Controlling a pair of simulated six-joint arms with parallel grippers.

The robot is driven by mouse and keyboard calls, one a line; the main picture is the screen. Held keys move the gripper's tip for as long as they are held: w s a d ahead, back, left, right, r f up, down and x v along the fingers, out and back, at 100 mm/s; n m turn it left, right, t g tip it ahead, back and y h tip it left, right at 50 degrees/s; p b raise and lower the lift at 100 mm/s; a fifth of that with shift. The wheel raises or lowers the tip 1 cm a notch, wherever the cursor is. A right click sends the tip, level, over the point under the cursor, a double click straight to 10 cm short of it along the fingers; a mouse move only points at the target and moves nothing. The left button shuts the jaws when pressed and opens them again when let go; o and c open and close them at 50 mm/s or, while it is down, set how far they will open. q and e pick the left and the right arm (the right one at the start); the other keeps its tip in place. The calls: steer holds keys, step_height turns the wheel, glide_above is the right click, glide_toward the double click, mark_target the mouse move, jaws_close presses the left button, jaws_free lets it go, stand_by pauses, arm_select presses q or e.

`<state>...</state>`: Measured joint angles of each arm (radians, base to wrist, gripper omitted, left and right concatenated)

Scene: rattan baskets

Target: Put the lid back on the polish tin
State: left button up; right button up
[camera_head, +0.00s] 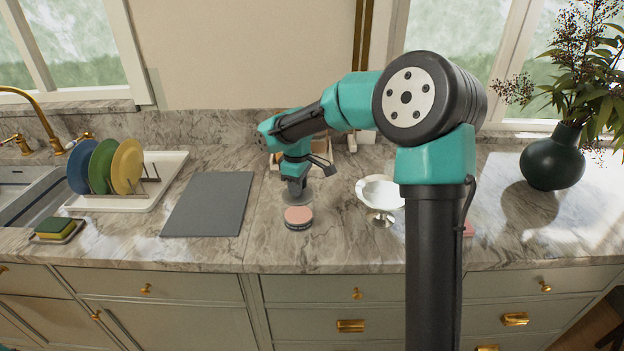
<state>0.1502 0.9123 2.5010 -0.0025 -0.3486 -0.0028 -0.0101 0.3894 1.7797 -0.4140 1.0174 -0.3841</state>
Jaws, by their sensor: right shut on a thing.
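The polish tin (298,224) stands upright on the marble counter, with a dark side and a pink top surface facing up. My right gripper (296,191) is just behind the tin in the camera_head view and points down. It is shut on a grey round disc (296,199), which looks like the lid. The disc appears level and just above or behind the tin's far edge. I cannot tell whether they touch. My left gripper is not in view.
A white footed bowl (380,194) stands right of the tin, and a dark grey mat (208,205) lies to the left. A plate rack tray (150,198), a sponge (55,228) and a green vase (552,162) are farther out. The counter in front of the tin is clear.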

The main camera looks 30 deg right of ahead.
steer(key=shift+f, duration=0.1)
stand_by(0.3)
steer(key=shift+f, duration=3.1)
steer(key=shift+f, duration=0.15)
steer(key=o, duration=1)
steer(key=shift+o, duration=0.3)
steer(key=o, duration=0.4)
